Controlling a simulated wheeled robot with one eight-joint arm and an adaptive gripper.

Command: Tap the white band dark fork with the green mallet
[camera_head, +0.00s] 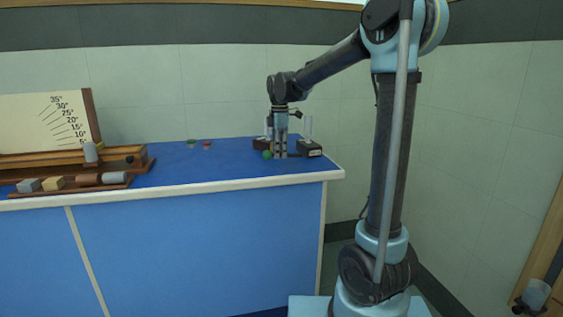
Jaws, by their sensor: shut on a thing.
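My gripper (280,156) points straight down over the right end of the blue bench. It is shut on the green mallet, whose round green head (267,155) shows just left of the fingertips. The mallet's handle is hidden or too small to make out. A pale upright fork (309,127) stands on a dark box (309,148) just right of my gripper. Another dark box (261,144) with an upright fork is just left of and behind my gripper, partly hidden by it. I cannot make out a white band on either fork.
The blue bench (215,174) is clear in the middle. Small green (191,141) and red (207,142) items lie near its back edge. A wooden ramp (130,158) with an angle board (50,120) and a tray of several blocks (75,187) fill the left. A wall stands behind.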

